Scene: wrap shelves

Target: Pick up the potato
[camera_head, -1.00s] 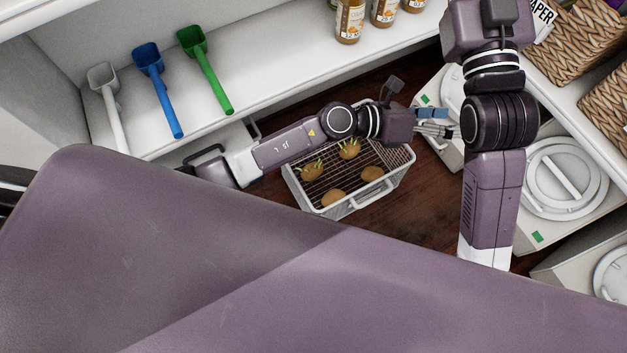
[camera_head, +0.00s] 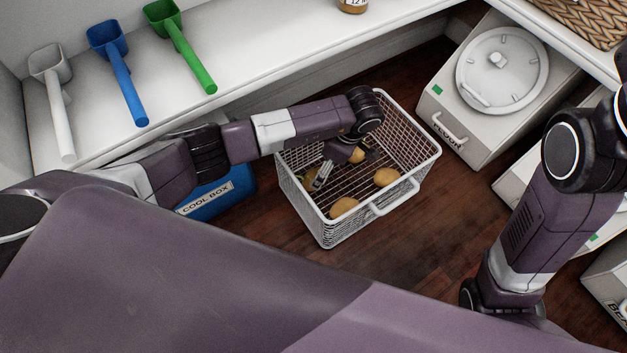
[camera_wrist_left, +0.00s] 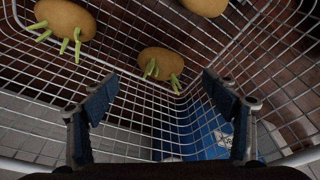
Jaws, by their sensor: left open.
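Several brown potatoes lie in a white wire basket (camera_head: 430,153) on the floor. Another sprouted potato (camera_wrist_left: 66,18) is at upper left, and a third potato (camera_wrist_left: 205,5) is cut off at the top. My left gripper (camera_wrist_left: 158,98) is open and empty, reaching down into the basket. My right gripper is out of view.
The basket's wire walls surround my left gripper. A blue cool box (camera_head: 222,192) stands left of the basket, under my left arm. A white shelf (camera_head: 260,50) with scoops runs behind. A white lidded bin (camera_head: 462,120) stands right. Wooden floor is clear in front.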

